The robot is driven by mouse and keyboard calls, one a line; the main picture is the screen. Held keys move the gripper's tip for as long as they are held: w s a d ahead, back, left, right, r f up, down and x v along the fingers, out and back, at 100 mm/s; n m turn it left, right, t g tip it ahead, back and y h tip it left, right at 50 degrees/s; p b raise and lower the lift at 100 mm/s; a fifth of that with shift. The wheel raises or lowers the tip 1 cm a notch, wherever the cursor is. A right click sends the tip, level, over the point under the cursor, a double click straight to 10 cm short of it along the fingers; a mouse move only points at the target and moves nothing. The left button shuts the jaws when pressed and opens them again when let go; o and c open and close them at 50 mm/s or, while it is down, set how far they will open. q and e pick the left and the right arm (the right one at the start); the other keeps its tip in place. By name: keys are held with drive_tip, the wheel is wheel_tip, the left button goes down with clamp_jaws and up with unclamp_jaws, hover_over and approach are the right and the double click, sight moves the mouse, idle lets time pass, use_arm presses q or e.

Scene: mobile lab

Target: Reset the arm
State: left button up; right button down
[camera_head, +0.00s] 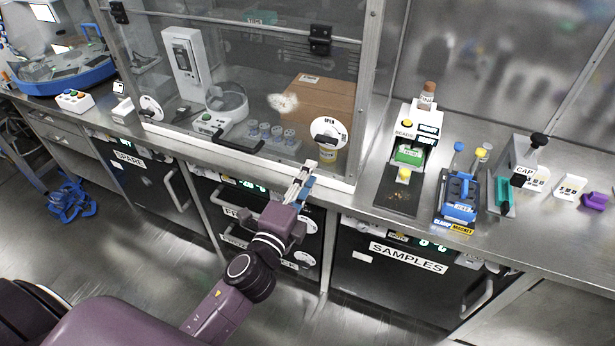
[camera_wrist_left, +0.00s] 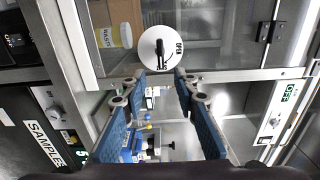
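My left arm reaches in from the lower left. Its left gripper (camera_head: 306,172) is in front of the glass cabinet's lower front edge, just below the round white OPEN dial (camera_head: 329,131). In the left wrist view the gripper (camera_wrist_left: 160,73) has two blue-padded fingers spread apart with nothing between the tips. The OPEN dial (camera_wrist_left: 160,47) with its black handle lies just beyond the tips there; I cannot tell any contact. My right gripper is in neither view.
The glass-fronted cabinet (camera_head: 361,95) rises behind the gripper. To the right on the steel counter stand a READS device (camera_head: 409,155), a blue clamp device (camera_head: 459,200) and a CAP device (camera_head: 525,160). Below are the SAMPLES drawer (camera_head: 400,285) and a SPARE door (camera_head: 140,185).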

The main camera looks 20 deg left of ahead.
use_arm(q)
drive_tip(key=s+a+f+n+g, duration=0.1)
drive_tip(key=s+f+n+g, duration=0.15)
drive_tip(key=f, duration=0.95)
drive_tip(key=s+f+n+g, duration=0.1)
drive_tip(key=f+n+g, duration=0.15)
drive_tip(key=f, duration=0.95)
drive_tip(key=s+a+f+n+g, duration=0.1)
drive_tip(key=s+f+n+g, duration=0.1)
drive_tip(key=s+f, duration=0.45)
drive_tip(key=s+a+f+n+g, duration=0.15)
drive_tip(key=s+f, duration=0.25)
drive_tip(key=f, duration=0.6)
drive_tip(key=s+f+n+g, duration=0.2)
drive_tip(key=s+f, duration=0.4)
drive_tip(key=s, duration=0.5)
drive_tip(key=s+f+n+g, duration=0.3)
drive_tip(key=s+f, duration=0.3)
drive_tip(key=s, duration=0.5)
drive_tip(key=s+f+n+g, duration=0.2)
drive_tip(key=s+f, duration=0.4)
drive_tip(key=s, duration=0.5)
drive_tip(key=shift+a+n+g+y, duration=0.3)
drive_tip(key=shift+n+g, duration=0.05)
drive_tip(key=shift+g, duration=0.4)
